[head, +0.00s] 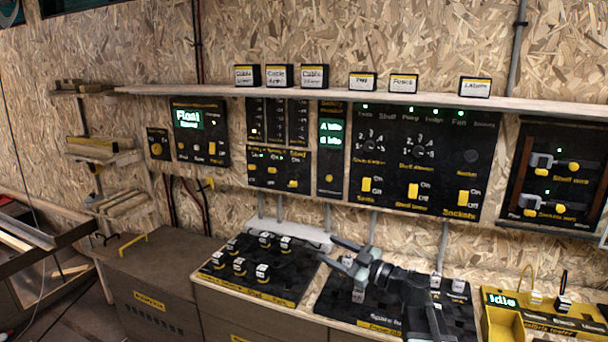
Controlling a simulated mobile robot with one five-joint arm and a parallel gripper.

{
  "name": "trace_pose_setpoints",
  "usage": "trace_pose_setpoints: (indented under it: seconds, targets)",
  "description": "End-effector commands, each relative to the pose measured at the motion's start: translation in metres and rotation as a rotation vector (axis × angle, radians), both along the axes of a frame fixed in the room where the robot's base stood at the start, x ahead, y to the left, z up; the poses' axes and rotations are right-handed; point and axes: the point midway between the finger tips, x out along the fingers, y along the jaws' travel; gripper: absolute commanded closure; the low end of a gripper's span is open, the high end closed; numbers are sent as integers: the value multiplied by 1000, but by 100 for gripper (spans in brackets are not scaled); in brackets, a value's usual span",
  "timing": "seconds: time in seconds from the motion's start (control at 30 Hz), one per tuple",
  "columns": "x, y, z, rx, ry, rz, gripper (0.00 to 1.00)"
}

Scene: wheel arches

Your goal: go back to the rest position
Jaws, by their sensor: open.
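My gripper (328,250) is at the lower middle of the head view, reaching left from my dark arm (405,290). Its two grey fingers are spread apart with nothing seen between them.
Left of the gripper, a black board (225,285) holds several white-topped pieces. At right is a yellow tester (505,325) reading "Idle". Dark control panels (420,150) line the wall under a shelf (400,97) with labelled boxes. A brown cabinet (150,270) stands left.

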Motion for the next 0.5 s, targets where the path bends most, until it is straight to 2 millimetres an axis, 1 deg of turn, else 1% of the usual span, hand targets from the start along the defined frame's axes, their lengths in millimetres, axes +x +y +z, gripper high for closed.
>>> trace_pose_setpoints:
  seconds: [0.03,0.07,0.1,0.13,0.17,0.2,0.27,0.3,0.33,0.37,0.4,0.5]
  targets:
    - [-18,33,-27,-70,101,69,47]
    - [-28,48,-46,-117,176,104,47]
    - [-43,65,-73,-186,287,143,47]
    - [-56,74,-95,-242,379,161,47]
    - [-68,79,-116,-299,474,168,47]
    - [-84,81,-143,-374,603,159,47]
    - [-106,71,-179,-477,794,102,47]
    - [-118,58,-198,-537,916,40,47]
    - [-127,45,-211,-574,1002,-18,47]
    - [-134,32,-222,-606,1082,-84,47]
    - [-143,11,-233,-638,1179,-181,47]
    - [-161,-34,-250,-675,1373,-433,47]
